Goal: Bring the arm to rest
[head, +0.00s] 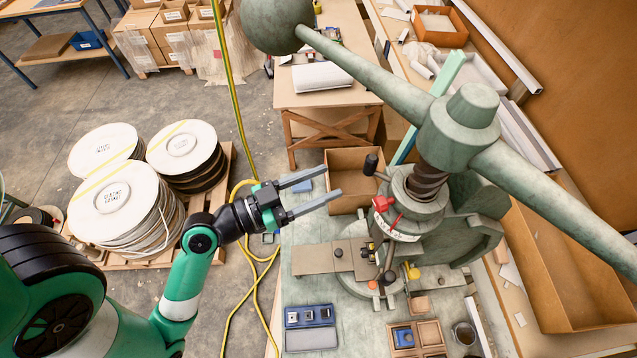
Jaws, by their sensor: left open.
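My left gripper (318,190) is open and empty. It reaches in from the left, with its two grey fingers apart and pointing right toward the press. The fly press (425,210) is green-grey, with a vertical screw and a long cross arm (375,80) that runs from upper left to lower right. A large ball weight (272,22) sits at the arm's upper left end. An upright handle with a dark knob (370,165) stands close to the right of my fingertips; a gap shows between them. My right gripper is not in view.
A blue tray with small blocks (309,317) and a wooden tray (417,338) lie at the bench front, near a dark cup (464,334). An open cardboard box (352,175) is behind the fingers. Cable reels (120,205) stand on a pallet at left.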

